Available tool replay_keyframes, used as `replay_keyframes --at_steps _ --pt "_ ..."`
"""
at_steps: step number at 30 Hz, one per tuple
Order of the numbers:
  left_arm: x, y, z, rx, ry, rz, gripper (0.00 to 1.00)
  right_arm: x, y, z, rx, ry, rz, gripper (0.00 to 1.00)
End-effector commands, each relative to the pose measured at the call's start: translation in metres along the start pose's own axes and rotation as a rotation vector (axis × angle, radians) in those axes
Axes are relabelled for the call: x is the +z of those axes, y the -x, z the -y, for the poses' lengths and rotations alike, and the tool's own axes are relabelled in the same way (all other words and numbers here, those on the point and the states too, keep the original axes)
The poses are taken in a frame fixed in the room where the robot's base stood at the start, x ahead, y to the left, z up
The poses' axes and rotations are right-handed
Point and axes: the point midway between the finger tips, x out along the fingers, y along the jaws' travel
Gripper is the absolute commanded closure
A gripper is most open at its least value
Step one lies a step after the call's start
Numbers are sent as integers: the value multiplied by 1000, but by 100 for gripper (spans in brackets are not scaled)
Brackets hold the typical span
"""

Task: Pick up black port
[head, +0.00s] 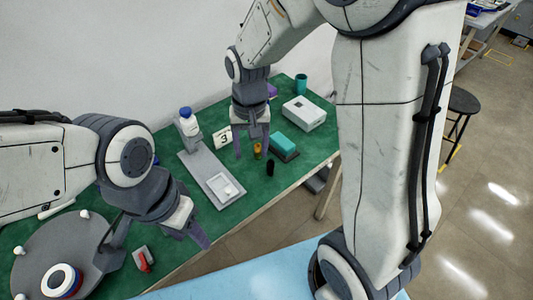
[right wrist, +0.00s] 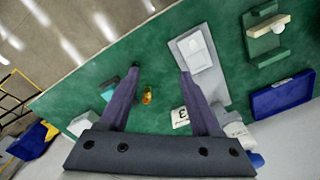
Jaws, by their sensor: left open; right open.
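The black port (head: 270,168) is a small dark upright piece on the green table mat, near its front edge. My right gripper (head: 252,156) points down above the mat, open and empty, just behind and left of the port. In the right wrist view a dark piece, apparently the port (right wrist: 135,65), shows at the left fingertip; the finger partly hides it, and I cannot tell whether they touch. A small amber piece (head: 257,151) stands between the fingers in view, also in the right wrist view (right wrist: 148,95). My left gripper (head: 160,236) is open and empty at the left.
A teal-topped block (head: 284,147) and a white box (head: 304,113) stand right of the port. A grey stand (head: 205,172) with a blue-capped bottle (head: 188,122) and a card marked 3 (head: 222,138) are to the left. A round grey turntable (head: 62,252) is at the far left.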

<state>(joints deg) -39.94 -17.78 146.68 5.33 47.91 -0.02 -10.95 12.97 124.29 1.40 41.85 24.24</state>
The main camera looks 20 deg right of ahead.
Motion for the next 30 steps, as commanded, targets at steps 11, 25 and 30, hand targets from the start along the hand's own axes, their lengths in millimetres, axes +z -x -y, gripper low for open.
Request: replay_keyframes --at_steps 11,25,30 --pt "0 1 0 0 0 0 50 -65 -59 -52 25 -326 8 36" --pt "0 8 -1 0 0 0 50 -62 -111 -59 25 -325 9 36" --pt "-1 10 -1 0 0 0 50 -62 -136 -60 24 -323 7 36"
